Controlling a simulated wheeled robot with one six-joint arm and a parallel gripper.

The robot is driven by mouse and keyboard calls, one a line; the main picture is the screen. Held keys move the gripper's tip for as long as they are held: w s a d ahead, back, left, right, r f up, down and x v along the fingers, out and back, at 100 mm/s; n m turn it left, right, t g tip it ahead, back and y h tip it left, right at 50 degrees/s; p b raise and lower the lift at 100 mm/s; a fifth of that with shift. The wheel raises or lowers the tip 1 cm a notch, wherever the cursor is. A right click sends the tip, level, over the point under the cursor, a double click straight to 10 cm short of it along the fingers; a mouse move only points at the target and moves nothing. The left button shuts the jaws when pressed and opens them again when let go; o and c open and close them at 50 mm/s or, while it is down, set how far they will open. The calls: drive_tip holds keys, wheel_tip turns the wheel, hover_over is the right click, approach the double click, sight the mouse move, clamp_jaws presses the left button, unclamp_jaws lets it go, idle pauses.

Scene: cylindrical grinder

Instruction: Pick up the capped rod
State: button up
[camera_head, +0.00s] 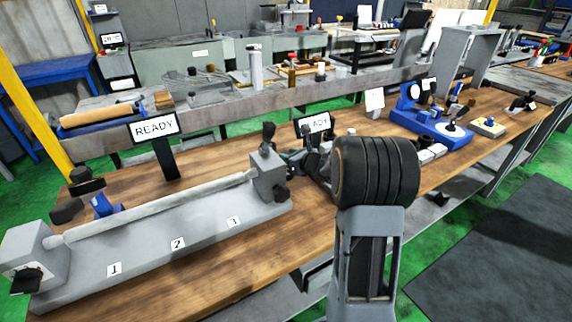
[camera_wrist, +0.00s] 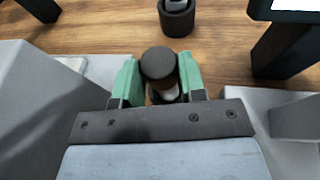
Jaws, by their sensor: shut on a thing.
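The capped rod (camera_wrist: 158,64) shows end-on in the wrist view, with a dark round cap on top and a paler part just below it. It sits between the two green fingers of my gripper (camera_wrist: 158,78), which are shut on it. The rod's lower part is hidden by the cap and the gripper body. In the head view my gripper (camera_head: 308,166) is beside the right end block of the grey machine, partly behind my arm. I cannot make out the rod clearly there.
A dark round holder (camera_wrist: 177,18) stands on the wood just beyond the rod. The grey grinder (camera_head: 180,240) with a long bar fills the bench's left. A READY screen (camera_head: 154,128) stands behind it. A blue device (camera_head: 430,125) sits at the right.

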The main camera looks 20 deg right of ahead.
clamp_jaws()
drive_tip(key=shift+r, duration=0.1)
drive_tip(key=shift+r, duration=0.1)
